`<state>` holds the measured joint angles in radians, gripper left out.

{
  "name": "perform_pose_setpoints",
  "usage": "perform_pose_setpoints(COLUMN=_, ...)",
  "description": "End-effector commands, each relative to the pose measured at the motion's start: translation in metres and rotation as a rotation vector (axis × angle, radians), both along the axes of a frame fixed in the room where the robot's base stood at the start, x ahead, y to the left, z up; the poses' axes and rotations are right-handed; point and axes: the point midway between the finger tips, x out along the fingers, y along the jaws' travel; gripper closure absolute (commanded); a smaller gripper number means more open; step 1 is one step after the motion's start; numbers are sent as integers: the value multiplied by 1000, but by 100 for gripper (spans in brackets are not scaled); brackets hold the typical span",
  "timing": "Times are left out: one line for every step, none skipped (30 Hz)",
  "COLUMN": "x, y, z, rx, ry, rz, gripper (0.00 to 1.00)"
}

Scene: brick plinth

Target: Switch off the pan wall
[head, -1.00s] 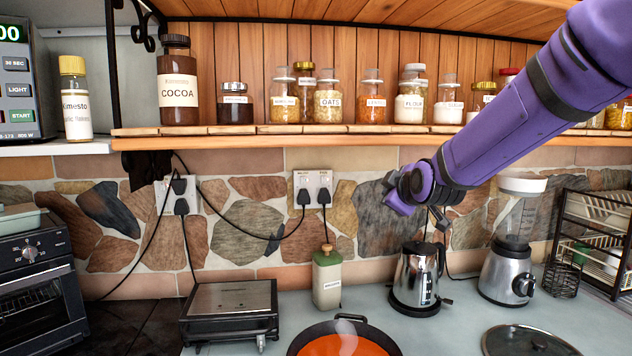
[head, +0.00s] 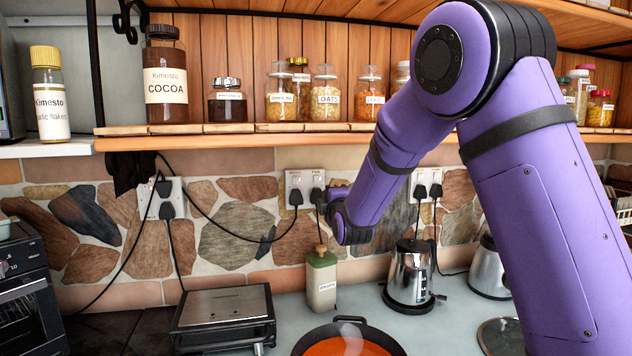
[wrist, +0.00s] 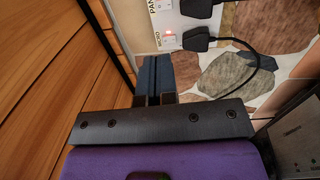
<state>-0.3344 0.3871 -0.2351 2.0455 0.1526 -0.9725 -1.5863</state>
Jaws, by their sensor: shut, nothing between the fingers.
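The double wall socket (head: 305,181) is on the stone wall below the shelf, with MICRO on the left and PAN on the right in the head view. A black plug sits in each side. In the wrist view the socket plate (wrist: 188,22) is at the top, with the PAN switch (wrist: 161,5) at the picture edge and the MICRO switch (wrist: 168,40) below it. The MICRO switch shows a red light; the PAN switch position is unclear. My gripper (wrist: 153,58) is shut and empty, its tips beside the plate near the MICRO end. Its contact is unclear.
Cables hang from the plugs. A green-capped bottle (head: 321,280) stands below the socket, with a pan (head: 300,348) of orange food in front and a kettle (head: 410,275) to the right. The wooden shelf (head: 220,141) with jars runs above.

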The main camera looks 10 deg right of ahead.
Motion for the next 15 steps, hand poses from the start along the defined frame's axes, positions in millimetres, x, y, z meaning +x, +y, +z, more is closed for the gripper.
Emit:
perform_pose_setpoints(x=0, y=0, z=0, rx=1, ry=1, rz=0, gripper=100)
perform_pose_setpoints(x=0, y=0, z=0, rx=1, ry=1, rz=0, gripper=100)
perform_pose_setpoints(x=0, y=0, z=0, rx=1, ry=1, rz=0, gripper=100)
perform_pose_setpoints(x=0, y=0, z=0, rx=1, ry=1, rz=0, gripper=100)
perform_pose_setpoints(x=0, y=0, z=0, rx=1, ry=1, rz=0, gripper=100)
perform_pose_setpoints(x=1, y=0, z=0, rx=1, ry=2, rz=0, gripper=100)
perform_pose_setpoints(x=2, y=0, z=0, rx=1, ry=2, rz=0, gripper=100)
perform_pose_setpoints(x=4, y=0, z=0, rx=2, ry=2, rz=0, gripper=100)
perform_pose_setpoints(x=7, y=0, z=0, rx=2, ry=2, rz=0, gripper=100)
perform_pose_setpoints(x=10, y=0, z=1, rx=2, ry=2, rz=0, gripper=100)
perform_pose_setpoints(x=13, y=0, z=1, rx=2, ry=1, rz=0, gripper=100)
perform_pose_setpoints(x=19, y=0, z=1, rx=1, ry=2, rz=0, gripper=100)
perform_pose_setpoints(x=24, y=0, z=2, rx=2, ry=1, rz=0, gripper=100)
perform_pose_setpoints(x=29, y=0, z=3, rx=2, ry=2, rz=-1, gripper=100)
perform_pose_setpoints(x=36, y=0, z=4, rx=2, ry=1, rz=-1, gripper=100)
